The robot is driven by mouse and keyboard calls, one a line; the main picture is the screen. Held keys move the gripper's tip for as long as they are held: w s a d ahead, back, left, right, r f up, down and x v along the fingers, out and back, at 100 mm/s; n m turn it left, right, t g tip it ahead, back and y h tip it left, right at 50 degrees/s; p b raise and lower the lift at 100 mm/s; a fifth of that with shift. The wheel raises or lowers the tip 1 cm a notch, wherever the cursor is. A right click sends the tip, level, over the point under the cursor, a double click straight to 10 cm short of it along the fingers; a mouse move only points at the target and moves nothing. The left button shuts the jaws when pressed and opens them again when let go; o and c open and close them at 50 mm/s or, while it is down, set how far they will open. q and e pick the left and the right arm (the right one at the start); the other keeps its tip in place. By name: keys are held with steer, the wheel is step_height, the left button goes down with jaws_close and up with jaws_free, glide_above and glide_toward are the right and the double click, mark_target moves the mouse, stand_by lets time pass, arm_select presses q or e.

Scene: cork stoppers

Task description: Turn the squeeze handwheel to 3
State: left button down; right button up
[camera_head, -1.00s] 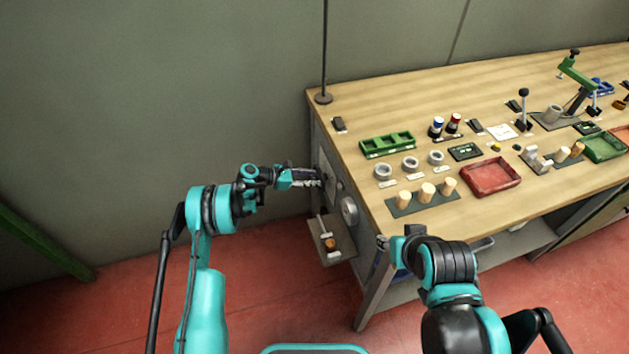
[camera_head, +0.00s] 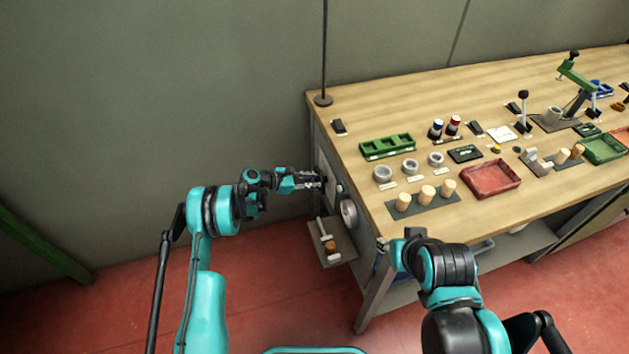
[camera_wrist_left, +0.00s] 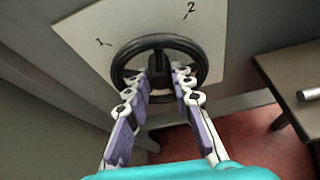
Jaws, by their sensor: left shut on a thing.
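The black handwheel (camera_wrist_left: 160,62) shows in the left wrist view, in front of a pale plate (camera_wrist_left: 95,28) marked 1 and 2. No 3 shows in this view. My left gripper (camera_wrist_left: 160,78) is shut on the handwheel, with its two fingers on either side of the wheel's middle. In the head view my left gripper (camera_head: 317,181) is at the left end face of the workbench, and the handwheel is mostly hidden there.
A round grey part (camera_head: 349,213) is on the bench end, with a small shelf (camera_head: 325,240) bearing small items below it. The wooden benchtop (camera_head: 350,105) holds corks (camera_head: 427,193), grey rings (camera_head: 410,166) and a red tray (camera_head: 490,180). Open floor lies to the left.

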arm_select(q)
steer(key=m+t, duration=0.2)
steer(key=m, duration=0.1)
steer(key=shift+s+f+m+t, duration=0.1)
steer(key=shift+s+m+t, duration=0.1)
steer(key=shift+m+t, duration=0.1)
stand_by(0.5)
steer(key=c, duration=1.6)
jaws_free()
steer(key=v, duration=1.2)
steer(key=shift+s+d, duration=0.1)
